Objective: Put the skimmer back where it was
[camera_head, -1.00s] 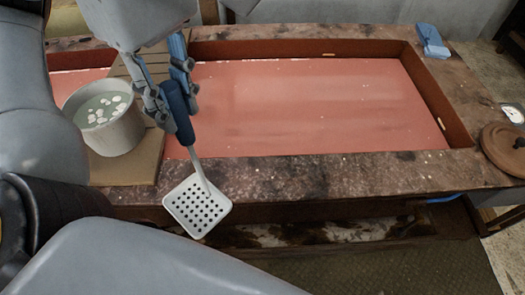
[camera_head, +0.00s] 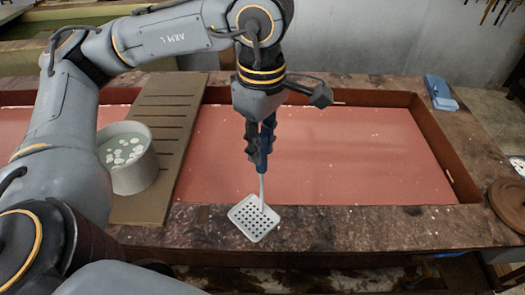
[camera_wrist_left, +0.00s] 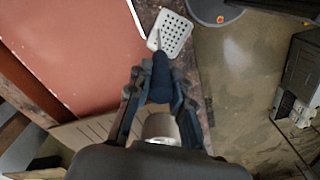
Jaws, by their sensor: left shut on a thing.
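The skimmer (camera_head: 254,218) has a white square head with dark holes and a dark blue handle. My left gripper (camera_head: 260,150) is shut on its handle, and the head hangs down over the near stone rim of the basin. I cannot tell whether the head touches the rim. In the left wrist view the skimmer head (camera_wrist_left: 170,33) points away from the gripper (camera_wrist_left: 158,90), whose fingers lie either side of the blue handle. My right gripper is not in view.
A white pot (camera_head: 128,172) with pale round pieces in liquid stands on a slatted wooden board (camera_head: 165,120) at left. The basin (camera_head: 330,150) has a reddish floor. A blue object (camera_head: 441,93) and a brown round lid (camera_head: 508,200) lie on the right rim.

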